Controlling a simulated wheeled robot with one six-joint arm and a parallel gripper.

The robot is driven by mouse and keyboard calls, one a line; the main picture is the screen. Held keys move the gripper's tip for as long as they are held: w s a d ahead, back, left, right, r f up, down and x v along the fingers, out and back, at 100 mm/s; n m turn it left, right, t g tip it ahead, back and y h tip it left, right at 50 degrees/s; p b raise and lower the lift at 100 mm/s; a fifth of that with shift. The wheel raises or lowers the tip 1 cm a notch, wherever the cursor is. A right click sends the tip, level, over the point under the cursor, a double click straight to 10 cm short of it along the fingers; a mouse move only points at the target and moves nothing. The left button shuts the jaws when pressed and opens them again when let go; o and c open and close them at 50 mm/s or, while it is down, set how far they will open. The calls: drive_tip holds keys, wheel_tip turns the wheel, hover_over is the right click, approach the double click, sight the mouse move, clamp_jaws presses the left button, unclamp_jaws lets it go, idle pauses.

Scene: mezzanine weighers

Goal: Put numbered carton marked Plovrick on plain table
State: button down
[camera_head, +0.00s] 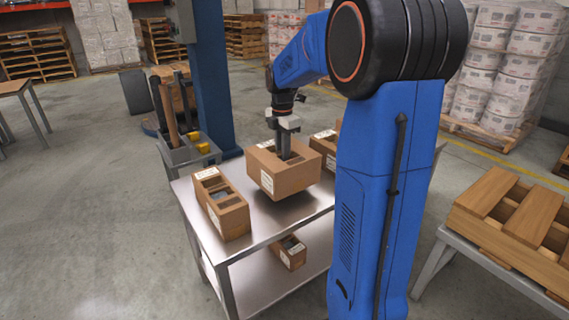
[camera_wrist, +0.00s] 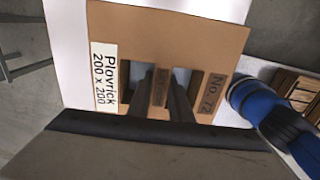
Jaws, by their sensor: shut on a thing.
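A brown carton (camera_head: 283,174) is in my gripper (camera_head: 286,150), just above a steel table (camera_head: 255,230), with a shadow beneath it. In the wrist view the carton (camera_wrist: 165,38) shows a white label reading "Plovrick 200 x 200" and the marking "No. 72". My gripper's fingers (camera_wrist: 164,98) reach into openings in its top and are shut on it, around the strip between two openings. Their tips are hidden inside. A table with a bare brown top (camera_head: 14,87) stands at the far left; I cannot tell whether it is the plain table.
Another open carton (camera_head: 222,204) stands on the steel table's left side, and one (camera_head: 325,144) is partly hidden behind my arm. A smaller carton (camera_head: 289,252) sits on the lower shelf. A wooden crate (camera_head: 520,222) rests on a table at right. Floor at left is clear.

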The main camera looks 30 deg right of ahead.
drive_tip(key=shift+f, duration=1.9)
drive_tip(key=shift+f, duration=0.1)
drive_tip(key=c, duration=1.6)
unclamp_jaws()
